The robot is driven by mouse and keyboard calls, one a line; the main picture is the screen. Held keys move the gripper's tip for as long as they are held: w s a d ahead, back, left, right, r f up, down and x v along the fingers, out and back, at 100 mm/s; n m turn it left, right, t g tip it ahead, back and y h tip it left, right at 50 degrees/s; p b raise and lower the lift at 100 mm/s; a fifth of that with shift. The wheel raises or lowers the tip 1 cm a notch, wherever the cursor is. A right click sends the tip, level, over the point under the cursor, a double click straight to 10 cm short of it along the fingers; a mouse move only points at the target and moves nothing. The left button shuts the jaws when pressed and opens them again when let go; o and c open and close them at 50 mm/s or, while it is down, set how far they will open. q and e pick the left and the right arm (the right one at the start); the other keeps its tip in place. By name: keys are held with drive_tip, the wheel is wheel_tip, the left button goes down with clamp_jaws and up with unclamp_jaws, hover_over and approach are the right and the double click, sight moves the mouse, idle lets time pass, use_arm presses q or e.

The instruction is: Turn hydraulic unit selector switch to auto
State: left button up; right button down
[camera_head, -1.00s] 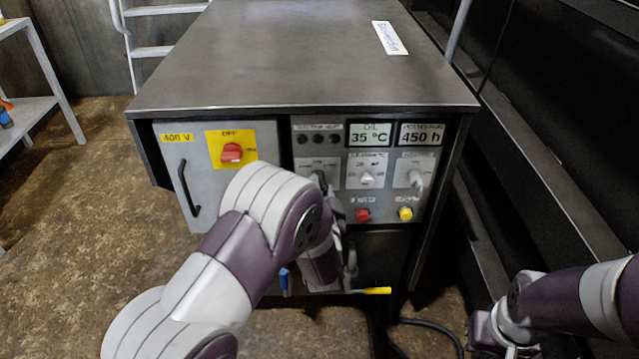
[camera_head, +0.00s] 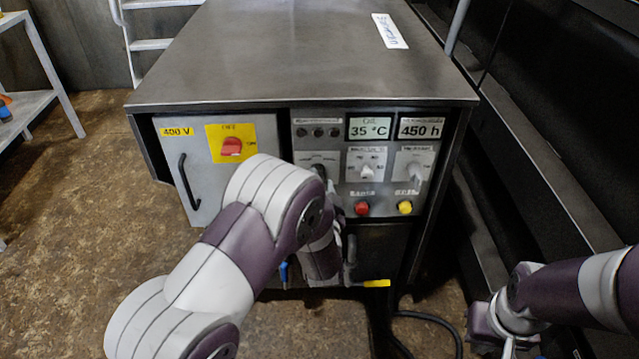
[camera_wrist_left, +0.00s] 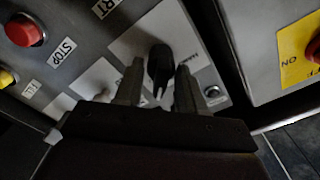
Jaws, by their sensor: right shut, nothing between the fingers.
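The black selector knob (camera_head: 318,171) is on the left of the lower panel row, partly hidden by my left arm in the head view. In the left wrist view the knob (camera_wrist_left: 160,68) stands between the two fingers of my left gripper (camera_wrist_left: 157,88). The fingers are apart, one on each side, with narrow gaps showing. Contact cannot be told. The knob's plate carries small lettering too blurred to read surely. My right gripper (camera_head: 493,335) is shut and empty at the lower right, away from the panel.
A white selector (camera_head: 367,171), another switch (camera_head: 414,174), a red button (camera_head: 362,208) and a yellow button (camera_head: 405,207) share the panel. A red main switch (camera_head: 231,147) is on the left door. A yellow handle (camera_head: 376,283) sits below. Dark machinery borders the right.

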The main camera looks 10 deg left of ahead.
use_arm(q)
drive_tip(key=p+v, duration=0.3)
drive_tip(key=v, duration=0.9)
drive_tip(key=shift+s, duration=0.25)
